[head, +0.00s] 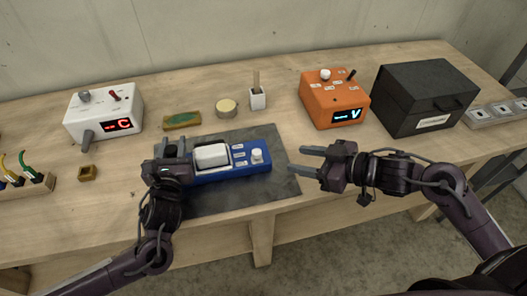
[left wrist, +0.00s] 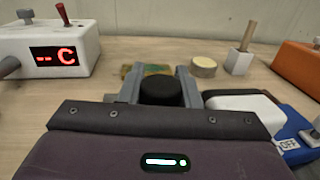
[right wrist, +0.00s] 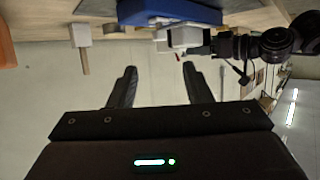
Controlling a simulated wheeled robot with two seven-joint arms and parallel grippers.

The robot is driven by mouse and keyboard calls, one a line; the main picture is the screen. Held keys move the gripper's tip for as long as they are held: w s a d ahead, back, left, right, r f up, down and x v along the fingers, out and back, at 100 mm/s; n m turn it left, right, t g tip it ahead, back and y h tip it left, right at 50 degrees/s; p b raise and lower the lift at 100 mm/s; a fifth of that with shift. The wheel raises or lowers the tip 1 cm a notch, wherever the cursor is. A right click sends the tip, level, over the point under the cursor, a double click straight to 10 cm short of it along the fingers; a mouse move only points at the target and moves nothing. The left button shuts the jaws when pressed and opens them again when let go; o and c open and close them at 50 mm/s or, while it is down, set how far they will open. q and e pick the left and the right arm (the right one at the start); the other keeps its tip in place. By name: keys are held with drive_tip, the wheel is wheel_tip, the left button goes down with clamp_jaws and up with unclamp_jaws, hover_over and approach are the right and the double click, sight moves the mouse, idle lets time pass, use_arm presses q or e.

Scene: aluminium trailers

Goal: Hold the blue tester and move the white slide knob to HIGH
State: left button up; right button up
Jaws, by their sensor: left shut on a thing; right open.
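The blue tester (head: 228,174) lies on a dark grey mat. It has a large white block (head: 211,155), several small labels and a small white knob (head: 257,155) near its right end. The labels are too small to read in the head view; one reads OFF in the left wrist view. My left gripper (head: 170,150) is shut at the tester's left end, around a black round part (left wrist: 160,92). My right gripper (head: 305,160) is open and empty, right of the tester and apart from the knob. The tester (right wrist: 165,12) also shows in the right wrist view.
An orange meter (head: 318,100) and a black box (head: 425,92) stand behind right. A white meter (head: 103,108) stands at left. A green-topped sponge-like block (head: 182,120), a round tin (head: 227,107) and a white holder (head: 257,99) lie behind the mat (head: 230,202).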

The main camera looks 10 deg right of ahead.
sight(259, 152)
drive_tip(key=x, duration=1.2)
drive_tip(key=shift+r, duration=0.1)
drive_tip(key=shift+d, duration=0.1)
clamp_jaws()
